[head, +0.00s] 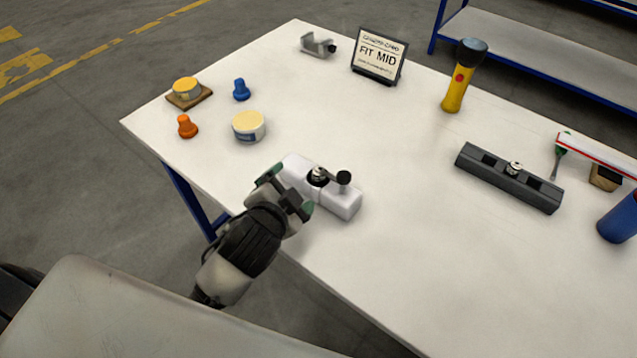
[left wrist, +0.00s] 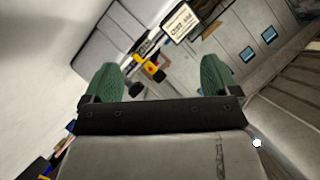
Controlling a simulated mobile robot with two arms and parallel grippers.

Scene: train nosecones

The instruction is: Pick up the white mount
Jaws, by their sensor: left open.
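The white mount (head: 342,198) is a long white block lying near the front edge of the table. A metal fitting and a black knob stand on its top. My left gripper (head: 287,191) is at its left end, with fingers apart, and hides part of that end. I cannot tell whether the fingers touch it. In the left wrist view my left gripper's green-padded fingers (left wrist: 160,80) are spread with nothing clearly between them. The mount is not clearly made out there. My right gripper is not in view.
On the white table (head: 400,270) stand a dark grey mount (head: 489,173), a yellow flashlight (head: 455,92), a sign (head: 379,55), a grey bracket (head: 318,46), a round tin (head: 249,128), a blue knob (head: 241,90) and an orange knob (head: 187,127). The table right of the white mount is clear.

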